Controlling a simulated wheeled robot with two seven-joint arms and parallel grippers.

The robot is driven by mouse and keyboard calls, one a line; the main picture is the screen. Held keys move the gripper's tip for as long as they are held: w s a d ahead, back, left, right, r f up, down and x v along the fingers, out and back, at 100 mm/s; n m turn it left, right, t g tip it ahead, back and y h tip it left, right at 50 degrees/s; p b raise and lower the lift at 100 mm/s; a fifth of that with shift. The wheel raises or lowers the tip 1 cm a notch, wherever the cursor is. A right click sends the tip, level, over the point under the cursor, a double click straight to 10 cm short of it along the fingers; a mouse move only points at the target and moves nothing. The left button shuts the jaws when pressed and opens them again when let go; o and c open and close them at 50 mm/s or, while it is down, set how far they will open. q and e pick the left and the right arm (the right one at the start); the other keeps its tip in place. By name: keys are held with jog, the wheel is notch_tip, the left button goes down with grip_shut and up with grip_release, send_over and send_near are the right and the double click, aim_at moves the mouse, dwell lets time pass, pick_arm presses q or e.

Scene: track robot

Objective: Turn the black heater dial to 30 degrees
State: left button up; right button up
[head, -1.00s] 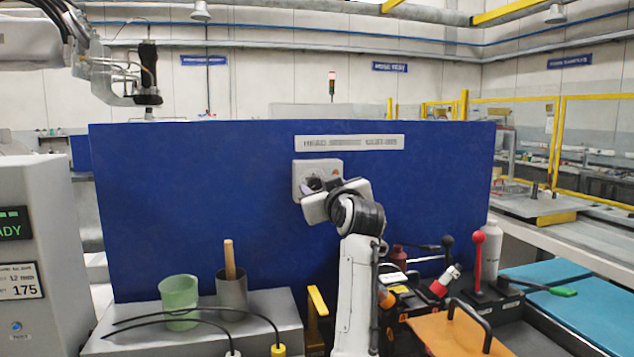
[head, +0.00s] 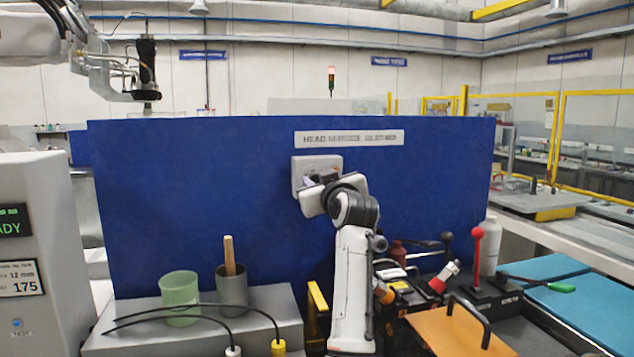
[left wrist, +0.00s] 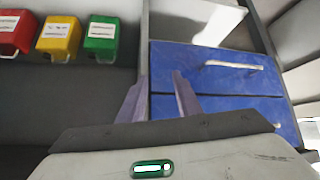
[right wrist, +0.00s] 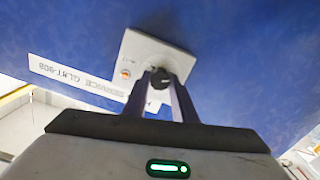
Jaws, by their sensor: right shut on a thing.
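The black heater dial (right wrist: 160,77) sits on a pale square plate (right wrist: 138,52) fixed to a blue panel, near an orange spot. In the right wrist view my right gripper (right wrist: 161,84) has its two fingers on either side of the dial, shut on it. In the head view the plate (head: 304,166) shows at the panel's middle, and my right gripper (head: 312,184) hides the dial. My left gripper (left wrist: 160,82) is open and empty in the left wrist view, away from the dial. The dial's angle marks are too small to read.
The blue panel (head: 200,200) stands upright behind a grey ledge holding a green cup (head: 180,295) and a grey cup (head: 232,290). Levers, including a red-knobbed one (head: 478,250), stand right of my right arm. Blue drawers (left wrist: 215,80) show in the left wrist view.

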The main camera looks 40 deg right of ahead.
jog(key=m, duration=0.5)
jog(key=shift+m, duration=0.4)
jog(key=m, duration=0.5)
jog(key=shift+d+m, duration=0.1)
jog(key=shift+m, duration=0.2)
dwell(0.3)
jog(key=o, duration=1)
jog(key=shift+o, duration=0.2)
jog(key=b+v, duration=0.2)
jog(key=v, duration=0.8)
jog(key=shift+s, duration=0.25)
